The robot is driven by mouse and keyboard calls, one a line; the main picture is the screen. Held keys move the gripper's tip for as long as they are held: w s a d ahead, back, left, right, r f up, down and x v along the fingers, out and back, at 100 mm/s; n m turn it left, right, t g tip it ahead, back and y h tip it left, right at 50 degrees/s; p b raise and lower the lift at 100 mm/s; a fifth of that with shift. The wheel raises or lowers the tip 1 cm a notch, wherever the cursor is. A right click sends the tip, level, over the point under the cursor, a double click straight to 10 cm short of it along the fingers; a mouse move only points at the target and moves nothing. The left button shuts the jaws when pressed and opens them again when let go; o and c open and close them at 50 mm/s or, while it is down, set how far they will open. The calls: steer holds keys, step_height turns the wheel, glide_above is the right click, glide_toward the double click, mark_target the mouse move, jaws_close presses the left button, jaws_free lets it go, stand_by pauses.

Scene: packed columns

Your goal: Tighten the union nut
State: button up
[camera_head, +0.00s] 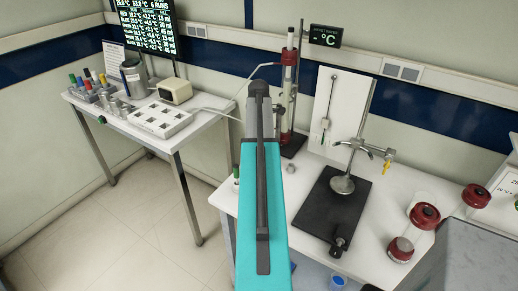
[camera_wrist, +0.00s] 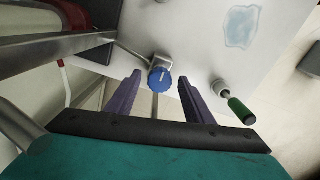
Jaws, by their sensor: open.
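In the wrist view a round blue cap (camera_wrist: 160,80) with a white mark sits on a small grey metal fitting (camera_wrist: 158,62), with a thin metal pipe running to it from the upper left. It appears to be the union nut. My gripper (camera_wrist: 160,84) is open, with one purple finger on each side of the cap. The fingers look apart from it, though the depth gap is hard to tell. In the head view my turquoise arm hides the gripper tips and the blue cap.
A green-handled piece (camera_wrist: 241,112) stands to the right of the gripper. A light blue wet-looking patch (camera_wrist: 240,27) lies on the white bench. The glass column (camera_head: 289,80) with red ends stands behind my arm. A black-based stand (camera_head: 330,210) and red-capped columns (camera_head: 424,215) occupy the right.

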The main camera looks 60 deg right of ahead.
steer(key=shift+r+p, duration=2.25)
steer(key=shift+r, duration=1.25)
